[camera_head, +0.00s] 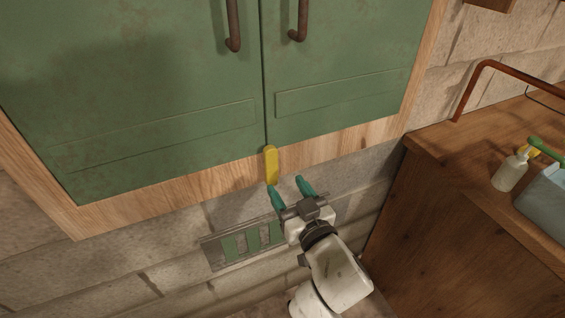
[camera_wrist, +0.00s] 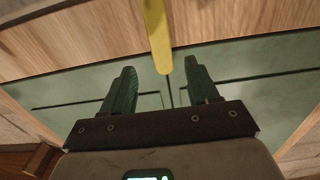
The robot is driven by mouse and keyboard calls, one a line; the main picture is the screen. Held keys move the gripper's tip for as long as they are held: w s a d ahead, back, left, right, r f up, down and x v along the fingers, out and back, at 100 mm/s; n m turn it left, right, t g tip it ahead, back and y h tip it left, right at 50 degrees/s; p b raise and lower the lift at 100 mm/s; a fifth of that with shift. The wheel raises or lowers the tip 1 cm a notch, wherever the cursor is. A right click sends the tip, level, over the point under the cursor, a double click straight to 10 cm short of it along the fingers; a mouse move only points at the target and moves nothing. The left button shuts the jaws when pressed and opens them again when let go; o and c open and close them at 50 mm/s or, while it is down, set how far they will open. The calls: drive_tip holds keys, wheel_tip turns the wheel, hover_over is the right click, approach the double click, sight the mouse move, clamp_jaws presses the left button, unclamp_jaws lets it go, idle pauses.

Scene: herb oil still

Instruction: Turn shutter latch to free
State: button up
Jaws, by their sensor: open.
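The yellow latch (camera_head: 271,165) sits on the wooden frame at the bottom of the green shutters (camera_head: 150,100), where the two leaves meet. It stands roughly upright, across the lower edge of the leaves. My gripper (camera_head: 288,186) is open, just below and slightly right of the latch in the head view. In the wrist view the latch (camera_wrist: 157,35) lies between and beyond the two green fingertips (camera_wrist: 160,66). Nothing is between the fingers that I can see gripped; whether a finger touches the latch I cannot tell.
Two dark handles (camera_head: 233,25) hang on the shutters above. A grey panel with green slots (camera_head: 245,243) is on the stone wall below. At right, a wooden counter (camera_head: 460,150) holds a soap bottle (camera_head: 509,173), a blue container (camera_head: 545,192) and a copper pipe (camera_head: 487,64).

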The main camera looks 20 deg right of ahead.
sight(272, 166)
drive_tip(key=w+p, duration=0.1)
drive_tip(key=w, duration=0.7)
drive_tip(key=shift+c, duration=0.4)
drive_tip(key=c, duration=1)
drive_tip(key=shift+o, duration=0.2)
